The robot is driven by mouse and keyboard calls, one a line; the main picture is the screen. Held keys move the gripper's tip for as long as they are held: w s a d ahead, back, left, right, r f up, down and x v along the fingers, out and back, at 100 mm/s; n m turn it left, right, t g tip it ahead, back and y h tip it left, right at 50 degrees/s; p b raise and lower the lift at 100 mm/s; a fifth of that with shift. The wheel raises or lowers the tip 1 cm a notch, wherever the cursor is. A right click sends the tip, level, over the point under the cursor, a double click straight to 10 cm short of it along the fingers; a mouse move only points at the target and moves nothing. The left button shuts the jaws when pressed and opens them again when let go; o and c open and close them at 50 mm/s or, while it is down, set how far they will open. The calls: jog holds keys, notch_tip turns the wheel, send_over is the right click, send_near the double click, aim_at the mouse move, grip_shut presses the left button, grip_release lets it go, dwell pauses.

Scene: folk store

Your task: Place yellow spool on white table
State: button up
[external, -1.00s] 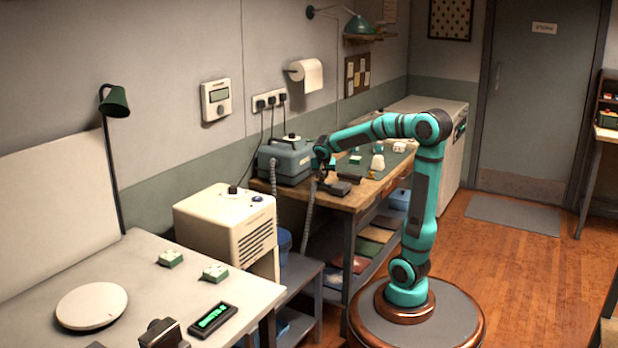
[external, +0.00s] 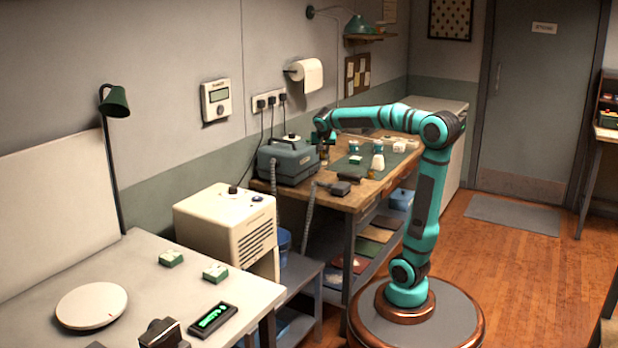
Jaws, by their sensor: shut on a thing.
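My gripper (external: 323,146) is over the left part of the wooden workbench (external: 345,203), beside the blue-grey machine. It is shut on a small yellowish thing, which I take for the yellow spool (external: 324,158), held upright below the wrist. It is small and partly hidden by the fingers. The white table (external: 140,282) is at the front left, well away from my gripper. On it are two small green-and-white blocks (external: 171,259), a round white disc (external: 91,305), and a black device with a green display (external: 212,319).
A cream cabinet (external: 225,222) stands between the white table and the bench. The blue-grey machine (external: 287,163) and a dark hand tool (external: 341,188) are on the bench. A green lamp (external: 114,102) rises behind the white table. The table's middle has bare room.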

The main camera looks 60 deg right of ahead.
notch_tip(320, 180, up, 7)
jog(key=w+a+r+n+t+y, duration=0.1)
jog(key=w+a+r+n, duration=0.1)
jog(key=w+a, duration=0.65)
jog(key=w+a+r+n+t, duration=0.15)
jog(key=w+a, duration=0.45)
jog(key=a, duration=0.6)
jog(key=w+a+n+y, duration=0.2)
jog(key=w+a+n, duration=0.1)
jog(key=a, duration=1.4)
jog(key=w+a+n+y, duration=0.1)
jog(key=w+a+n, duration=0.15)
jog(key=a, duration=1.35)
jog(key=s+a+n+y, duration=0.1)
jog(key=s+a, duration=0.1)
jog(key=a, duration=1.3)
jog(key=n+y, duration=0.4)
jog(key=n, duration=0.3)
send_over(161, 308)
jog(key=s+a, duration=0.4)
jog(key=s, duration=0.1)
notch_tip(161, 308, down, 4)
jog(key=shift+d+f, duration=0.15)
jog(key=shift+f, duration=7.2)
